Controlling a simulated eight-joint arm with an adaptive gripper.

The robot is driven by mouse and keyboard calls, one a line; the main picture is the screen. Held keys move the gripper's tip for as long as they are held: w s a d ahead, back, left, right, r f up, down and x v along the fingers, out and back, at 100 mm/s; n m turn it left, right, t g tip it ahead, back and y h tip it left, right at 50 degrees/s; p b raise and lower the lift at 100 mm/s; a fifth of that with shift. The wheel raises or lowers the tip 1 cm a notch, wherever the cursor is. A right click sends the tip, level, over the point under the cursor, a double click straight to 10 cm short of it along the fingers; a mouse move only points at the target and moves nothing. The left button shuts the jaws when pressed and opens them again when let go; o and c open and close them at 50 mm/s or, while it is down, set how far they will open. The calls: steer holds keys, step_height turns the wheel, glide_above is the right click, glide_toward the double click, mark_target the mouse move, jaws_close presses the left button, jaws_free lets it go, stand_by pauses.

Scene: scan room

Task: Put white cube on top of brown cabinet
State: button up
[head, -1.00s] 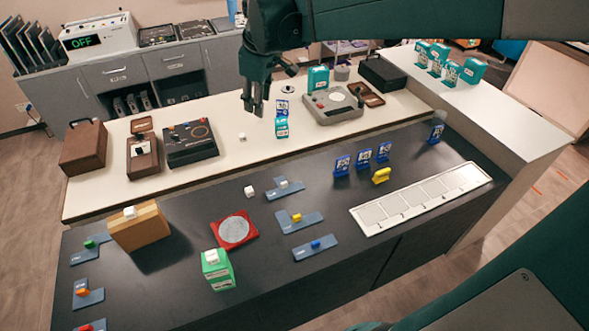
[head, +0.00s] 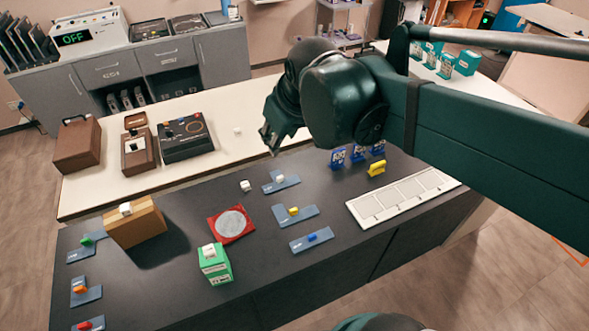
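A loose white cube (head: 245,186) lies on the dark tabletop, left of a blue-grey tray. Another small white cube (head: 237,131) lies on the pale counter. More white blocks sit on the tan-brown box (head: 138,228), on the green box (head: 214,270) and on the blue-grey tray (head: 272,188). The tan-brown box stands at the left of the dark table; I cannot tell whether it is the cabinet. A darker brown case (head: 77,146) stands on the pale counter. My gripper (head: 271,146) hangs in the air above the counter's front; its finger gap is unclear.
A red pad with a grey disc (head: 232,224) lies mid-table. Trays with coloured blocks are spread around it. A white segmented strip (head: 403,197) and a yellow block (head: 376,168) are at the right. Black and brown devices (head: 186,138) occupy the counter's left. My arm hides the counter's right part.

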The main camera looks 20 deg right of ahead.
steer(key=s+f+m+t, duration=0.1)
steer(key=s+f+m, duration=0.2)
steer(key=s, duration=0.6)
steer(key=shift+f, duration=0.9)
